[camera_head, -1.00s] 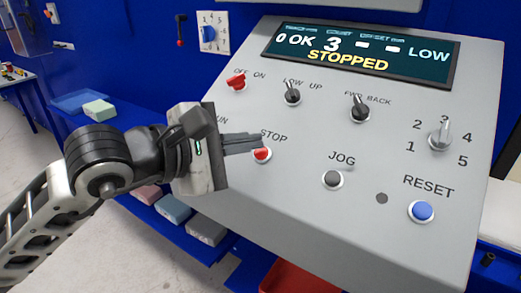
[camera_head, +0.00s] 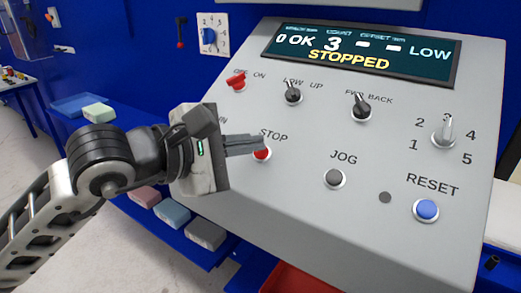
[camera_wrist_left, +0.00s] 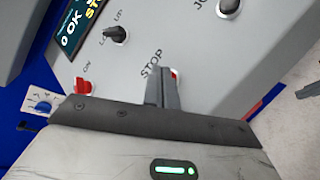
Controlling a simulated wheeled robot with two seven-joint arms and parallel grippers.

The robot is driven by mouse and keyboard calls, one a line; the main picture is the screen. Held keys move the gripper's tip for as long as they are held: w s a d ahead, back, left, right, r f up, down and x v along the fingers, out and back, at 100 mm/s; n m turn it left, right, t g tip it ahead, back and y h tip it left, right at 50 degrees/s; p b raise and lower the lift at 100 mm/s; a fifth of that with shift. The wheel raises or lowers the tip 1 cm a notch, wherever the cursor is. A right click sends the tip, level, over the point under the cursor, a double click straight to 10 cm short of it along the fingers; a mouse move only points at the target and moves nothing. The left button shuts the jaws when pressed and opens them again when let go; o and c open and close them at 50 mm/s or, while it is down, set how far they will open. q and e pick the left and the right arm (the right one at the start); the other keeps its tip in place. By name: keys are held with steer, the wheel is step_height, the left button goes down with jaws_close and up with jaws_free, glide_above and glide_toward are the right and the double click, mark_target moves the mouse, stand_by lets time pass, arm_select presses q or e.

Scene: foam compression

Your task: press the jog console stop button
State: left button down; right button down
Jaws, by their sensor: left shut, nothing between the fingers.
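The grey jog console (camera_head: 300,195) fills the right of the head view, and its display (camera_head: 360,52) reads STOPPED. The red stop button (camera_head: 262,153) sits under the STOP label. My left gripper (camera_head: 260,143) is shut and empty, with its fingertips at the upper edge of the button in the head view. In the left wrist view, the shut fingers (camera_wrist_left: 157,70) point at the panel beside the STOP label, and a bit of the red button (camera_wrist_left: 174,73) shows behind them. I cannot tell whether the fingertips touch the button. My right gripper is not in view.
A black JOG button (camera_head: 334,178), a blue RESET button (camera_head: 426,210), a red OFF/ON switch (camera_head: 237,82), black selector switches and a rotary dial (camera_head: 445,132) are on the same panel. Foam blocks (camera_head: 173,212) lie on a blue shelf below left.

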arm_select(q)
steer(key=shift+w+d+f+b, duration=0.1)
steer(key=shift+w+f+b, duration=0.1)
steer(key=shift+f+b, duration=0.35)
stand_by(0.4)
steer(key=shift+r, duration=0.25)
steer(key=shift+s+a+r, duration=0.25)
steer(key=shift+s+r, duration=0.1)
steer(key=shift+r, duration=0.25)
steer(key=shift+r, duration=0.15)
steer(key=r, duration=0.1)
steer(key=s+a+r+p, duration=0.1)
steer(key=s+r, duration=0.1)
steer(key=r, duration=0.1)
steer(key=shift+a+p, duration=0.3)
steer(key=shift+p, duration=0.05)
stand_by(0.5)
